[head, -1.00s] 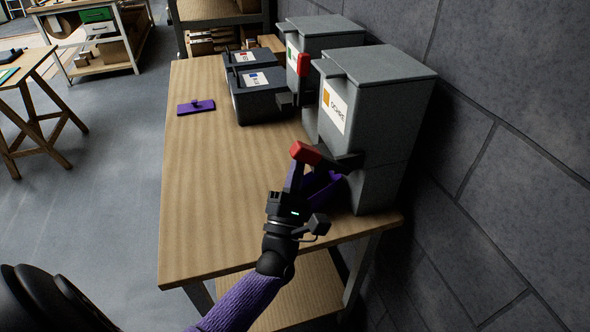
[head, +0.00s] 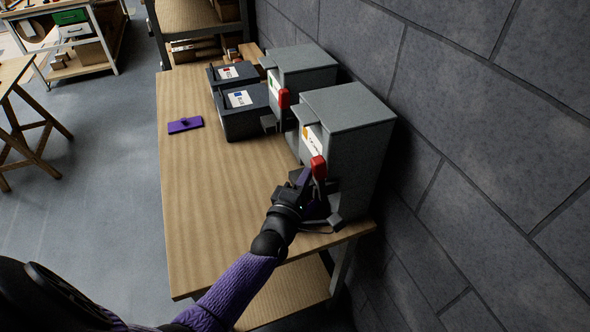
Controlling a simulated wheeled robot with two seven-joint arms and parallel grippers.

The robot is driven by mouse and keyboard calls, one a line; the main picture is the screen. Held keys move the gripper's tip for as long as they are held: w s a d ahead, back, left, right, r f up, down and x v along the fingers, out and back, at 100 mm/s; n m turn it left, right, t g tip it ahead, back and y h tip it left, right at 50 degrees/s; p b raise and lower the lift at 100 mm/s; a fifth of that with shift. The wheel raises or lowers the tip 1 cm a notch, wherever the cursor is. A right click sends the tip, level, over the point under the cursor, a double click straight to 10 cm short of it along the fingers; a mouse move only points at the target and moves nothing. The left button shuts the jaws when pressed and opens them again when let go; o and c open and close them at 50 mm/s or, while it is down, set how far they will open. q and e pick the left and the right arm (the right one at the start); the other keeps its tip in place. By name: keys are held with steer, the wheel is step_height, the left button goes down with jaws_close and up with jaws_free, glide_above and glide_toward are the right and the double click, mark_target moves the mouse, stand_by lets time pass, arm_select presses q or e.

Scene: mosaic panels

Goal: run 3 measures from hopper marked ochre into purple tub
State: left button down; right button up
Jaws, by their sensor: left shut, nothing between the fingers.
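The grey hopper (head: 352,125) with the ochre-marked label (head: 313,141) stands at the table's near right, against the wall. Its red lever handle (head: 318,168) points up close to the hopper's front. My left gripper (head: 306,178) is shut and empty, right at the lever's lower left; I cannot tell whether it touches it. The purple tub under the spout is mostly hidden behind my gripper and wrist; its fill cannot be seen. A flat purple lid-like piece with a knob (head: 185,125) lies on the table's left side. My right gripper is not in view.
Another grey hopper (head: 305,65) with a red lever (head: 284,98) stands behind. Two dark bins with labels (head: 243,117) (head: 233,75) sit beside it. The wooden table (head: 210,200) is clear at front left. A stone wall (head: 480,150) bounds the right.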

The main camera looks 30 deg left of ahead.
arm_select(q)
steer(key=shift+w+d+r+m+g+p, duration=0.2)
steer(key=shift+w+d+r+m+p, duration=0.05)
steer(key=shift+w+d+p, duration=0.2)
steer(key=shift+w+d+r+m+g+p, duration=0.2)
steer(key=shift+w+d+m+p, duration=0.1)
steer(key=shift+w, duration=0.15)
